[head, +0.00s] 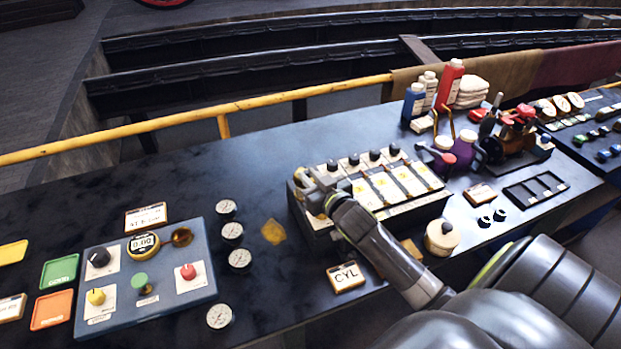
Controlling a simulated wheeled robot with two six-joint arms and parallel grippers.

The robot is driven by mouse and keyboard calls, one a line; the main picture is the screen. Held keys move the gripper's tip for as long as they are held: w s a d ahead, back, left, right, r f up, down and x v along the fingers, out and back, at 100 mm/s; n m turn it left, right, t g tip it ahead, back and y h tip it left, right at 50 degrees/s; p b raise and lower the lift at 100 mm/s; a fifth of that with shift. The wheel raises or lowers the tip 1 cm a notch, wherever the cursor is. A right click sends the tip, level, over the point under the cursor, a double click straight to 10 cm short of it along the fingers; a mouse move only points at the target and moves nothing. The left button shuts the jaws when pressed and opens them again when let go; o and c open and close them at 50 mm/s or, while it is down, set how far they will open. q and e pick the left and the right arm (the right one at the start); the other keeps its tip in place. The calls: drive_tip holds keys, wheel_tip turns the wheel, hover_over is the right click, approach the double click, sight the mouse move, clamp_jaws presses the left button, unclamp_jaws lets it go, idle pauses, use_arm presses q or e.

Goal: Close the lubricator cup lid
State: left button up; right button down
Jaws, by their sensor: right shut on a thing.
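A dark lubricator box (418,207) stands in the middle of the bench, with a row of white panels with yellow marks (387,187) on top and several dark round knobs (375,155) along its back edge. My right gripper (311,185) reaches over the box's left end from the lower right. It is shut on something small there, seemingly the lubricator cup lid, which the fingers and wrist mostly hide. I cannot tell how far the lid is open. My left gripper is not in view.
A blue control panel (205,262) and several round gauges (232,232) lie to the left. A CYL label (346,277) and a round cream pot (441,238) sit in front. Bottles (450,84) and a purple can (462,150) stand at the back right. The back-left bench is clear.

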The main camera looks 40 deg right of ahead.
drive_tip(key=c, duration=1.4)
unclamp_jaws()
drive_tip(key=shift+o, duration=0.2)
drive_tip(key=shift+s, duration=0.1)
drive_tip(key=s+a+r+b, duration=0.1)
drive_tip(key=s+r+b, duration=0.1)
drive_tip(key=s, duration=1.5)
drive_tip(key=shift+a+b, duration=0.2)
drive_tip(key=shift+b, duration=0.55)
